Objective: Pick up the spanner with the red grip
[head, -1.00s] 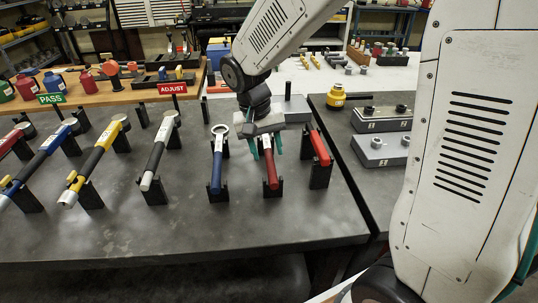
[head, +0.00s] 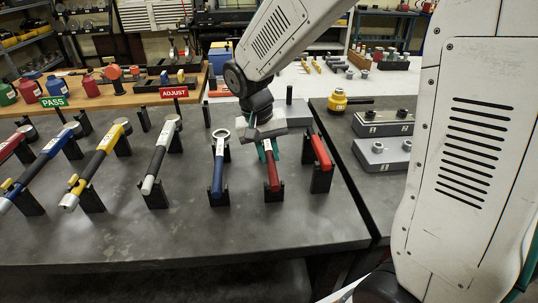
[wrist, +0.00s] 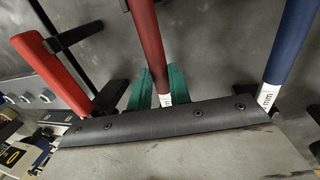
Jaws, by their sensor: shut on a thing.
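The spanner with the dark red grip (head: 272,175) rests in a black stand on the grey bench, between a blue-gripped spanner (head: 217,172) on the left and a brighter red tool (head: 321,152) on the right. My gripper (head: 267,150) is over its upper part, with the teal fingers shut on it from both sides. In the wrist view the red grip (wrist: 147,35) runs between the teal fingers (wrist: 161,90), with a white label near them. The spanner's head is hidden behind my gripper. The blue grip (wrist: 290,45) is beside it.
Several torque wrenches, including a yellow one (head: 98,163) and a grey one (head: 157,160), stand in black holders to the left. Grey boxes (head: 382,154) and a yellow device (head: 338,100) are on the right. The front of the bench is clear.

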